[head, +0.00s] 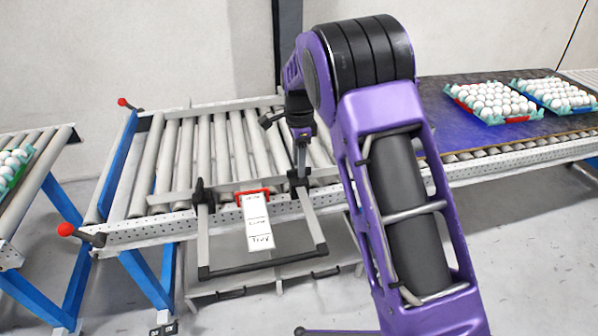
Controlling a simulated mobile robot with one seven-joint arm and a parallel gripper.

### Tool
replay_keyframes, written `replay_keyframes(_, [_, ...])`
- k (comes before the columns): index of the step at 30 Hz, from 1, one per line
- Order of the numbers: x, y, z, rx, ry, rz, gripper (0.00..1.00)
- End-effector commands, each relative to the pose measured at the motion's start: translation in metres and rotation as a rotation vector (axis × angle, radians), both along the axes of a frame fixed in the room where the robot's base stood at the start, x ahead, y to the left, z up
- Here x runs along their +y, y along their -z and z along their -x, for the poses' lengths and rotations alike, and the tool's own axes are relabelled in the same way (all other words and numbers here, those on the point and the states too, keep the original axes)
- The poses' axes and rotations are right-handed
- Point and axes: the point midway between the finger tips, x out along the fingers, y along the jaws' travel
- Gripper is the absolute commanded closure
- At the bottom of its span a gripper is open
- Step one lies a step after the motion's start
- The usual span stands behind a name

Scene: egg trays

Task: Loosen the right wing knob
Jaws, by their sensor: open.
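The right wing knob (298,180) is a small black part on the front rail of the roller conveyor, at the right post of a grey frame. A matching left wing knob (202,192) sits on the left post. My purple arm reaches over from the right, and my gripper (301,160) points down just above the right knob. The gripper is open. It is small in this view, and I cannot tell whether its fingers touch the knob or stand around it.
A white label strip with a red holder (253,194) hangs between the posts. The grey frame (262,262) juts out below. Red-tipped levers (66,229) mark the conveyor's left end. Egg trays (507,119) stand on the blue belt (470,137) at the right.

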Motion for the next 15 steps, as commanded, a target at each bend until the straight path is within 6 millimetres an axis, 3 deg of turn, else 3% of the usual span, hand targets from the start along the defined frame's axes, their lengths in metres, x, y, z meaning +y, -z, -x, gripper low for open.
replay_keyframes(6, [0.0, 0.024, 0.0, 0.0, -0.001, 0.0, 0.5])
replay_keyframes(15, [0.0, 0.028, 0.0, -0.001, -0.001, 0.0, 0.5])
